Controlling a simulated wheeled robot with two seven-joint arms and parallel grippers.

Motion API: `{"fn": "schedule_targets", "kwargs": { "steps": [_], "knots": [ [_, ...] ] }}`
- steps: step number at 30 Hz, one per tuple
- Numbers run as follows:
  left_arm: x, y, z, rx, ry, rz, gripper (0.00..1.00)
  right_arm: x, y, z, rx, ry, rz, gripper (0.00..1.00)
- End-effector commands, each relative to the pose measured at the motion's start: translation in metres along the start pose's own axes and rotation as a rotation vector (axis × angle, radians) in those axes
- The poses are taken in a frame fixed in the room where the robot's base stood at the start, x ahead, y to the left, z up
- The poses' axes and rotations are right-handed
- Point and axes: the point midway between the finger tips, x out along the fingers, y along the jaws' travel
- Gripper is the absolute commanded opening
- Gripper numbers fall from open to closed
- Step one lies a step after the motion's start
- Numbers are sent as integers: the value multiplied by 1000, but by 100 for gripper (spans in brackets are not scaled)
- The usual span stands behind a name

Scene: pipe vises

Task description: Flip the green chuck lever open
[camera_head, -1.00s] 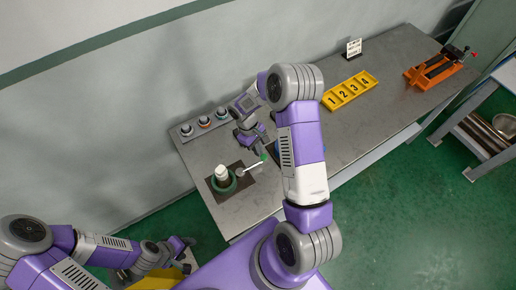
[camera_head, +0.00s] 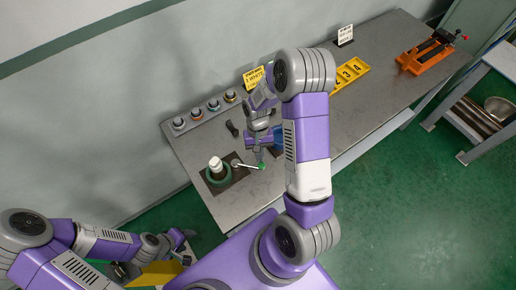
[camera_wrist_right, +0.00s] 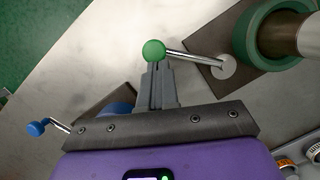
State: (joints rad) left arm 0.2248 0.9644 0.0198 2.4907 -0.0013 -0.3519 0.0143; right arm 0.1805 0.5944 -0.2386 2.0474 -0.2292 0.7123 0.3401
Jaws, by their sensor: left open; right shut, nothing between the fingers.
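The green chuck (camera_head: 219,178) is a ring on a dark plate, with a white upright pipe (camera_head: 215,163) in it. Its silver lever (camera_head: 247,165) points right, ending in a green ball (camera_head: 262,166). My right gripper (camera_head: 258,154) is shut and empty, low at the ball on its back side. In the right wrist view, the shut fingertips (camera_wrist_right: 156,66) meet the green ball (camera_wrist_right: 153,50), apparently touching it; the lever rod (camera_wrist_right: 195,56) runs right to its pivot beside the chuck (camera_wrist_right: 270,38). My left gripper (camera_head: 187,243) is open, off the table at lower left.
A blue part (camera_head: 278,139) is partly hidden behind my right arm; its blue-tipped lever (camera_wrist_right: 38,128) shows in the wrist view. Several round knobs (camera_head: 196,112) line the back edge. A dark handle-like item (camera_head: 232,128) lies nearby. A yellow numbered tray (camera_head: 350,73) and orange vise (camera_head: 428,55) are farther right.

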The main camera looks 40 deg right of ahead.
Motion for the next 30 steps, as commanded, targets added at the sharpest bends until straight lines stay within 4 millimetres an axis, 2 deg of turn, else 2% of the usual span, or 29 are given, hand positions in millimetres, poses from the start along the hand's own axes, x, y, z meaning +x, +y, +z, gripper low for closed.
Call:
{"fn": "schedule_targets", "kwargs": {
  "steps": [6, 15, 30],
  "knots": [
    [0, 0, 0, 0, 0, 0, 55, 5, -2, 15, 167, 0, -54, 0],
    [-1, 0, 0, 0, 0, 0, 55, 9, -8, 28, 316, 0, -103, 0],
    [-1, 0, 0, 0, 0, 0, 55, 10, -10, 32, 371, 1, -121, 0]
  ]
}}
